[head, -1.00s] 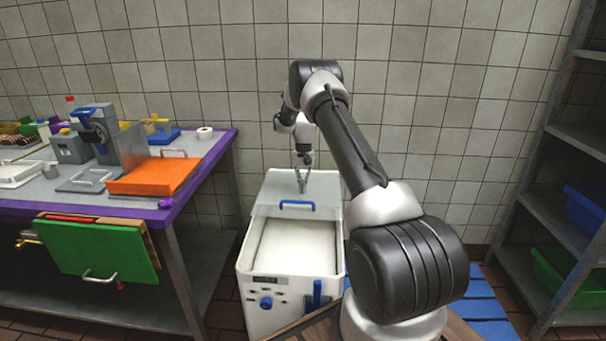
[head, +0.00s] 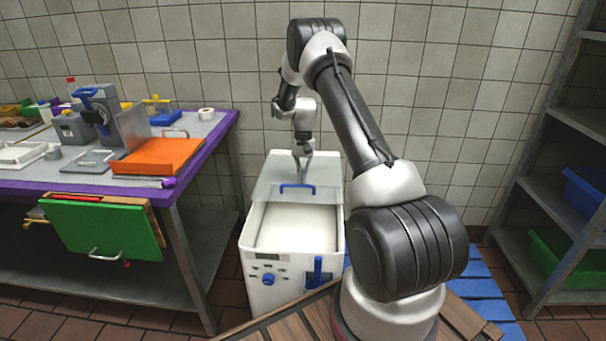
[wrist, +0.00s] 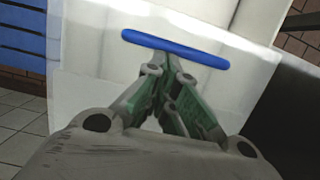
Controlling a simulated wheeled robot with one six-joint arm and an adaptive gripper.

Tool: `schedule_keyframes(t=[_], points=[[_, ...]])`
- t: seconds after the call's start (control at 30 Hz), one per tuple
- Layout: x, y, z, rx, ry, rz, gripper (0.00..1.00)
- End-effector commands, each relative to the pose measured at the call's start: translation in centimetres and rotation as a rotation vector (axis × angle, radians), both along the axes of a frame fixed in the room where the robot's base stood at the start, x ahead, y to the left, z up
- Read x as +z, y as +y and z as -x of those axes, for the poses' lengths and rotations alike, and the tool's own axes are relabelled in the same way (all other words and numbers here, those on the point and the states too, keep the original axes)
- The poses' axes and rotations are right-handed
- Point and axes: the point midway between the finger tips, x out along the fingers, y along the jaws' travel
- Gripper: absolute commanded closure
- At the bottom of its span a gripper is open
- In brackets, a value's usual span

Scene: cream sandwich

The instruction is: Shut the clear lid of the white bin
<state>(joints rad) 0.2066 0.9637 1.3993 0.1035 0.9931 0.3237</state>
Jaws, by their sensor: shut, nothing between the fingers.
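The white bin (head: 262,240) stands on the floor between the steel table and my arm. Its clear lid (head: 283,170) covers the back part of the top and has a blue bar handle (head: 297,187). The front part of the top is open, showing a pale interior. My gripper (head: 300,168) points down over the lid, behind the handle. In the wrist view, the shut, empty fingers (wrist: 168,78) lie just short of the blue handle (wrist: 175,48), over the see-through lid (wrist: 90,75). I cannot tell whether the fingertips touch the lid.
A steel table (head: 215,125) with purple edging stands at left, holding an orange tray (head: 158,155) and a slicer-like machine. A green board (head: 105,228) hangs at its front. A shelf rack (head: 545,215) with blue and green tubs stands at right. The tiled wall is close behind.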

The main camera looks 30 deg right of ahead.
Motion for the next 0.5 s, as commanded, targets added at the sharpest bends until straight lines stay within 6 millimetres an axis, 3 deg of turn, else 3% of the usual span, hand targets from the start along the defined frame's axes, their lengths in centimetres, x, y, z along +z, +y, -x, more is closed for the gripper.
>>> schedule_keyframes(t=[0.5], points=[[0.1,8.0,11.9,0.002,0.003,0.000,1.00]])
